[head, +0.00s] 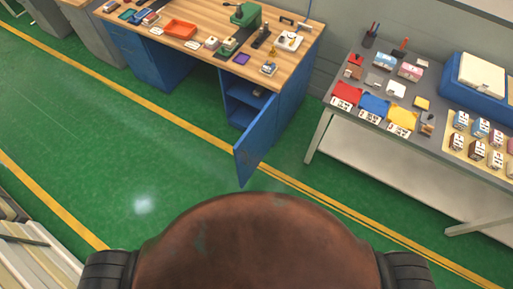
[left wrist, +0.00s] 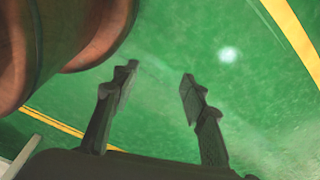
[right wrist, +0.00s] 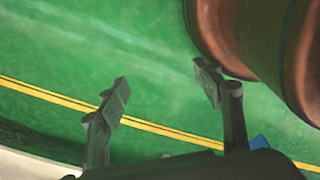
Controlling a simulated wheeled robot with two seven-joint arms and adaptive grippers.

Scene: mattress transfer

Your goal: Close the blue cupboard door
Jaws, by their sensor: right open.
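The blue cupboard door (head: 257,142) stands swung open from the right end of the wooden-topped workbench (head: 180,52) in the head view. The blue cupboard (head: 240,113) behind it shows an open inside with a shelf. Neither gripper shows in the head view. In the left wrist view my left gripper (left wrist: 160,82) is open and empty above the green floor. In the right wrist view my right gripper (right wrist: 162,78) is open and empty over the floor, with a small blue patch (right wrist: 259,142) at the lower right that I cannot identify.
Green floor (head: 150,150) with yellow lines lies clear before the workbench. Pale slatted material (head: 30,245) lies at the lower left.

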